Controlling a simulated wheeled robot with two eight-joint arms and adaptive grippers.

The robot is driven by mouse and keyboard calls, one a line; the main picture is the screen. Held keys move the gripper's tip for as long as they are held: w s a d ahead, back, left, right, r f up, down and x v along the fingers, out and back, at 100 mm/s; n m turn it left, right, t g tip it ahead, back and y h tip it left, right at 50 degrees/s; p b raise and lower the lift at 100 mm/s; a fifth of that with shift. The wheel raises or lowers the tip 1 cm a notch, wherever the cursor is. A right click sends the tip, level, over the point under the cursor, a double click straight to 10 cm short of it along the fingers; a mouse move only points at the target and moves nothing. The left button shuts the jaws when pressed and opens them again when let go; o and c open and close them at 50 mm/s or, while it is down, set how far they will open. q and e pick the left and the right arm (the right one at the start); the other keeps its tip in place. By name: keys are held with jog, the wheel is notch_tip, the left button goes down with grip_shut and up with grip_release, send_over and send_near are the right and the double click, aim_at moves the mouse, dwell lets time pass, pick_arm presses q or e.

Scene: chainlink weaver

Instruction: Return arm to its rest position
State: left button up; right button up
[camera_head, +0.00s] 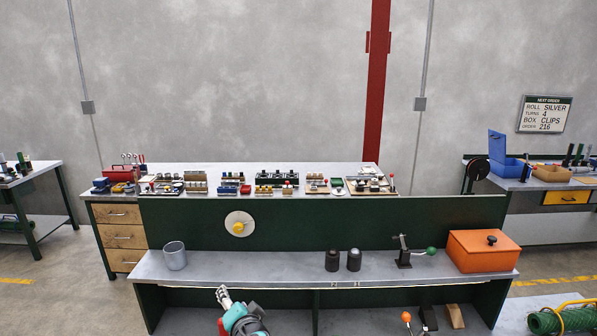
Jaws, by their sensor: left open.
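My left gripper (222,292) shows at the bottom of the head view, left of the middle, with its arm coming up from the lower edge. It is small in the picture and open. It appears in front of the front edge of the grey workbench top (290,268). Nothing can be seen between its fingers. My right gripper is not in view.
On the bench stand a grey cup (175,256), two dark cylinders (332,260), a lever device with a green knob (404,256) and an orange box (484,251). A raised back shelf (300,170) carries many small parts. The bench's middle is clear.

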pick_arm(q)
jog(key=s+a+f+n+g+h+b, duration=0.25)
jog(key=s+a+f+b, duration=0.25)
jog(key=s+f, duration=0.5)
jog(key=s+d+f+n+g+h+b, duration=0.1)
jog(key=s+f+b, duration=0.1)
jog(key=s+f, duration=0.2)
jog(key=s+d+f+n+g+h+b, duration=0.2)
jog(key=s+f, duration=0.2)
jog(key=s, duration=0.6)
jog(key=shift+d+b, duration=0.15)
jog(key=shift+b, duration=0.2)
